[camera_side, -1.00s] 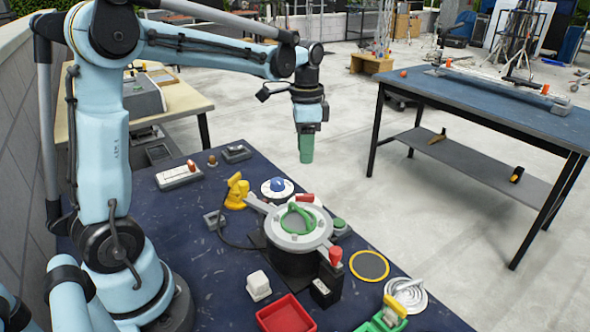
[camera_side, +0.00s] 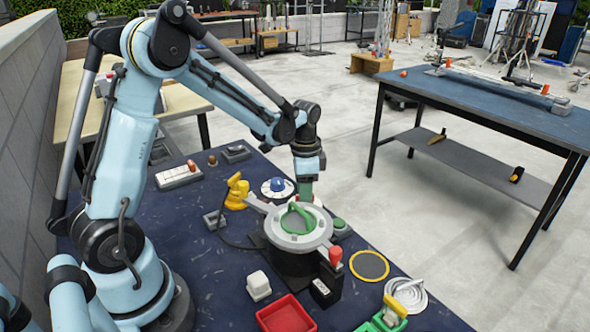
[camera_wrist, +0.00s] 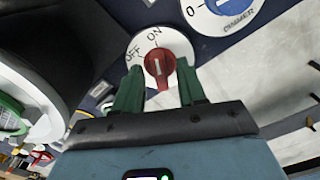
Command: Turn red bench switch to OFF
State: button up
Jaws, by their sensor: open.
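The red switch (camera_wrist: 160,67) sits on a white round dial (camera_wrist: 176,41) marked OFF and ON in the wrist view. A white line on the red knob points up towards the ON mark. My gripper (camera_wrist: 160,85) is open, with one green finger to each side of the red knob. I cannot tell whether the fingers touch it.
The grey fixture with a green ring handle (camera_side: 297,219) stands just in front of my gripper. A blue dimmer knob (camera_side: 276,185) on a white dial is close to the left. A yellow object (camera_side: 236,191) stands farther left.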

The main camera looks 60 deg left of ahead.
grip_shut()
dwell(0.5)
jog(key=n, duration=1.1)
jog(key=shift+d+n, duration=0.1)
jog(key=shift+n, duration=0.3)
dwell(0.4)
grip_release()
